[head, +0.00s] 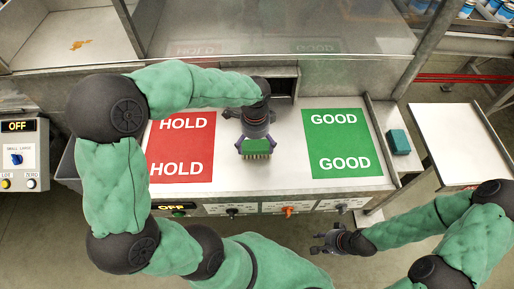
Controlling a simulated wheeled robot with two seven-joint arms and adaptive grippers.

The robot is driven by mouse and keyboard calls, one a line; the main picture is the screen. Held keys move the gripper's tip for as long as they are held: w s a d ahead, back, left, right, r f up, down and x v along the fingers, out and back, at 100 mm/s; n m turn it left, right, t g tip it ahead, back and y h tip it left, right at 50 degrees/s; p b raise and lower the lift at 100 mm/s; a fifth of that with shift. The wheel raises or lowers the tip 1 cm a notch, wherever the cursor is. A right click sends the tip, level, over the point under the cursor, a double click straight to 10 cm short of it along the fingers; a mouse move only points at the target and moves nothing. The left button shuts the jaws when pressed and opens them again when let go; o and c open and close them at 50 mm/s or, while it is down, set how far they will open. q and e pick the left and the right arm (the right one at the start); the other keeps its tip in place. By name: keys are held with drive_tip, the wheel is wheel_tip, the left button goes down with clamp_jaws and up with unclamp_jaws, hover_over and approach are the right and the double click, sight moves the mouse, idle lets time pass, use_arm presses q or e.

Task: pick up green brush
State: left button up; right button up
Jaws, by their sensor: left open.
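A green brush (256,148) with bristles along its near edge is on the pale worktop, between the red and green panels. My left gripper (256,150) reaches down over it from above. Its purple-tipped fingers are open, one on each side of the brush, and whether they touch it cannot be told. The gripper body hides the brush's far part. My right gripper (316,243) is off the near side of the worktop, with its fingers apart and nothing seen between them.
A red HOLD panel (182,145) lies left and a green GOOD panel (338,142) right. A teal block (399,142) sits on the right ledge. A clear guard (280,30) stands behind. Knobs (288,210) line the front edge. A control box (20,155) is at far left.

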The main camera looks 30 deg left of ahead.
sight(257, 147)
use_arm(q)
drive_tip(key=shift+s+f, duration=0.1)
drive_tip(key=shift+f, duration=0.35)
drive_tip(key=f+b, duration=0.1)
drive_tip(key=f, duration=0.3)
drive_tip(key=shift+d+f, duration=0.2)
drive_tip(key=c, duration=1.3)
